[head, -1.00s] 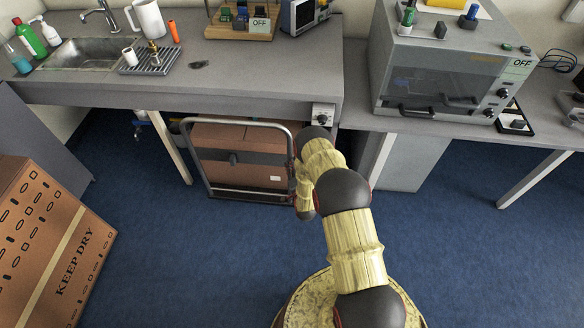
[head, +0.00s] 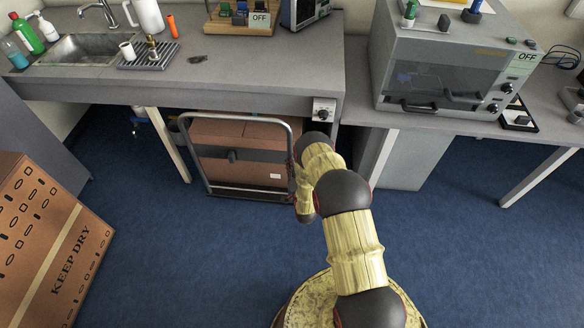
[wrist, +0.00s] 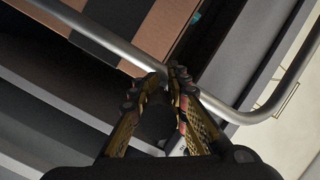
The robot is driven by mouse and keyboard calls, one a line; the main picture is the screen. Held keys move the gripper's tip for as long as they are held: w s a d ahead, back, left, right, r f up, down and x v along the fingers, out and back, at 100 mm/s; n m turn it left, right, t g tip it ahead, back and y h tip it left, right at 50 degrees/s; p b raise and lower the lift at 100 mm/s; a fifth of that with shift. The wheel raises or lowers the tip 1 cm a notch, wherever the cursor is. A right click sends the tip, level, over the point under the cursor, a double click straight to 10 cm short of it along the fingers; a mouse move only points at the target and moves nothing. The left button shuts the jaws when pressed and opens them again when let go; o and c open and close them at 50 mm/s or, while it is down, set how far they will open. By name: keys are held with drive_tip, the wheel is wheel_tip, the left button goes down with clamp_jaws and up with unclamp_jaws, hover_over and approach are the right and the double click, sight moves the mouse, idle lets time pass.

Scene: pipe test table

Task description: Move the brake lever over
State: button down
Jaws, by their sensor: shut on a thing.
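A hand trolley with a grey tubular handle frame (head: 240,116) stands partly under the counter. Brown boxes (head: 228,133) are behind the frame. My gripper, hidden by my own arm in the head view, shows in the wrist view (wrist: 165,80). Its fingers are closed on the grey tube (wrist: 118,43) of the trolley frame. The tube runs past the fingertips on both sides. No brake lever is clear in the wrist view.
A counter (head: 262,66) with a sink (head: 82,50) overhangs the trolley, with a dial box (head: 323,110) at its front edge. A table leg (head: 170,145) stands left of the trolley. A large carton (head: 50,245) is at left. Blue floor (head: 145,235) is open between.

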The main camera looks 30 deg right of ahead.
drive_tip(key=f+t+b, duration=0.1)
drive_tip(key=b, duration=0.1)
drive_tip(key=t+b, duration=0.1)
drive_tip(key=b, duration=0.1)
drive_tip(key=shift+w+d+f+n+h+b, duration=0.1)
drive_tip(key=shift+d+f+n+h+b, duration=0.1)
drive_tip(key=shift+f+n+h+b, duration=0.15)
drive_tip(key=c, duration=2)
unclamp_jaws()
drive_tip(key=shift+c, duration=0.2)
drive_tip(key=o, duration=0.4)
drive_tip(key=shift+w+r, duration=0.1)
drive_tip(key=shift+r, duration=0.05)
